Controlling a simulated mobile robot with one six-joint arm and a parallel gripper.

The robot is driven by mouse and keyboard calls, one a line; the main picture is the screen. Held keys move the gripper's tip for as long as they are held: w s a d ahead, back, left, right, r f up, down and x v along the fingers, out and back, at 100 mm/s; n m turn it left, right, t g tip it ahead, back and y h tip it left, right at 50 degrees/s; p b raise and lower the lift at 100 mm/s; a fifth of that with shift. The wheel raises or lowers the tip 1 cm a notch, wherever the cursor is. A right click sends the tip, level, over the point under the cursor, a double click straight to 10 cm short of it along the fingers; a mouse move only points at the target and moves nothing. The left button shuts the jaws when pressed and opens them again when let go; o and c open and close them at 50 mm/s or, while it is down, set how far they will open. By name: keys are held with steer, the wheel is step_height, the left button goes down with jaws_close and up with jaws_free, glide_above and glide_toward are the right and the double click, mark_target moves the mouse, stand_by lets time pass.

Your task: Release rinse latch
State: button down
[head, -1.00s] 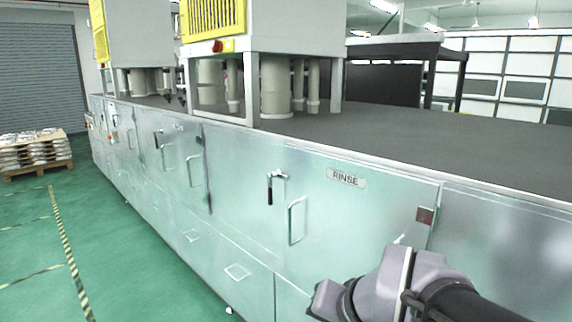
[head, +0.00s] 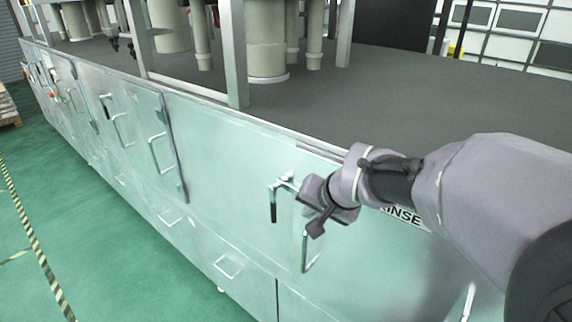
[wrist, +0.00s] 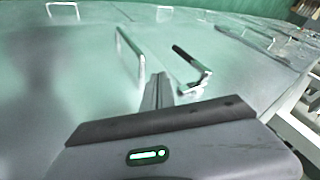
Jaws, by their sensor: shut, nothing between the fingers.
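The rinse latch (head: 273,203) is a small T-shaped lever with a black grip on the metal door labelled RINSE (head: 401,215). In the head view its black grip hangs downward. My gripper (head: 314,224) is just right of the latch, in front of the door, and partly covers the label. In the wrist view the latch (wrist: 188,62) lies just beyond my shut fingers (wrist: 158,88). I cannot tell whether they touch it. The door's bar handle (head: 305,250) is below my gripper and shows left of the fingers in the wrist view (wrist: 130,58).
More cabinet doors with bar handles (head: 158,153) run off to the left. A dark countertop (head: 400,115) with metal posts (head: 238,60) and pipes (head: 266,45) is above.

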steer(key=b, duration=0.2)
glide_toward(298, 219)
steer(key=a+f, duration=0.1)
steer(key=f, duration=0.1)
steer(key=w+a+f, duration=0.1)
steer(key=shift+w+a+f, duration=0.2)
steer(key=shift+a+f, duration=0.15)
steer(key=shift+a, duration=0.05)
steer(key=w+a, duration=0.1)
steer(key=w+a+p, duration=0.1)
steer(key=a, duration=0.1)
steer(key=shift+w+a+f, duration=0.15)
steer(key=shift+a, duration=0.2)
steer(key=shift+f, duration=0.15)
